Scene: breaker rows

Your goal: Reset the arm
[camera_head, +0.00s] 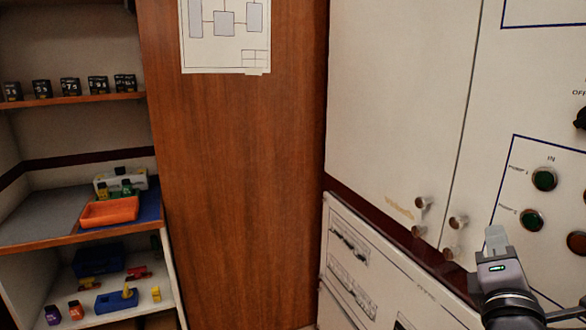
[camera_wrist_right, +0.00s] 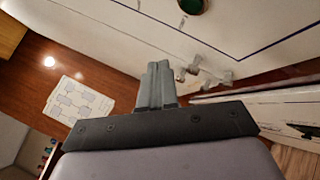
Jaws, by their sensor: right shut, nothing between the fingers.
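My right gripper (camera_head: 495,240) is at the lower right of the head view, in front of the white cabinet (camera_head: 400,110) and beside its small round knobs. In the right wrist view its two grey fingers (camera_wrist_right: 157,82) are together with nothing between them. The knobs (camera_wrist_right: 205,75) show just beyond the fingertips in that view; I cannot tell how far away they are. My left gripper is in neither view.
Green indicator lights (camera_head: 543,179) sit on the panel at the right. A wooden panel with a paper diagram (camera_head: 225,38) stands in the middle. Shelves at the left hold black blocks (camera_head: 70,87), an orange tray (camera_head: 109,212) and small coloured items. A drawer-like white unit (camera_head: 345,262) is below the cabinet.

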